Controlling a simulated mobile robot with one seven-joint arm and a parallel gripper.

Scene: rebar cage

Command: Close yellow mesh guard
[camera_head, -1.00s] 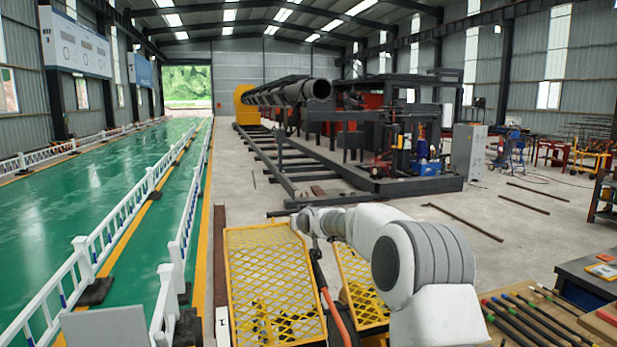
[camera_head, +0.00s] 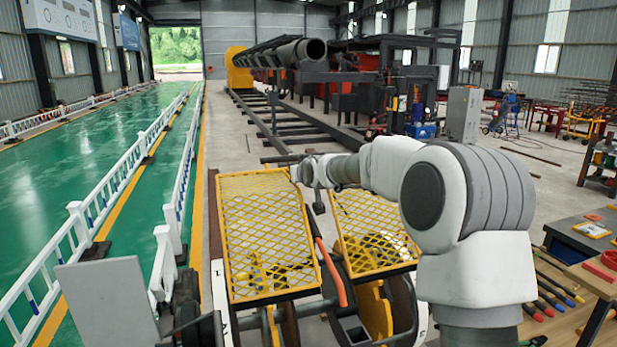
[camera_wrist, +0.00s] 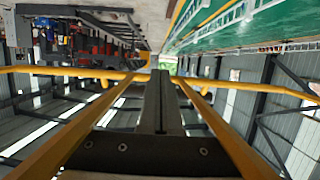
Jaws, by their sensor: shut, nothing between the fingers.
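The yellow mesh guard shows in the head view as two sloping panels, a left panel (camera_head: 262,215) and a right panel (camera_head: 372,232), with a gap between them. My arm reaches in from the right, and its wrist end is at the upper right corner of the left panel. My gripper (camera_wrist: 160,78) is shut and empty in the wrist view. A yellow bar (camera_wrist: 60,70) runs across just beyond its fingertips; I cannot tell whether they touch it. In the head view the fingers are mostly hidden by my wrist.
An orange handle (camera_head: 331,272) stands between the panels, above wheels and dark machine parts. A grey panel (camera_head: 105,300) and white railings (camera_head: 75,245) stand to the left. A table with coloured-tip rods (camera_head: 550,295) is at the right. A long dark machine (camera_head: 300,60) lies beyond.

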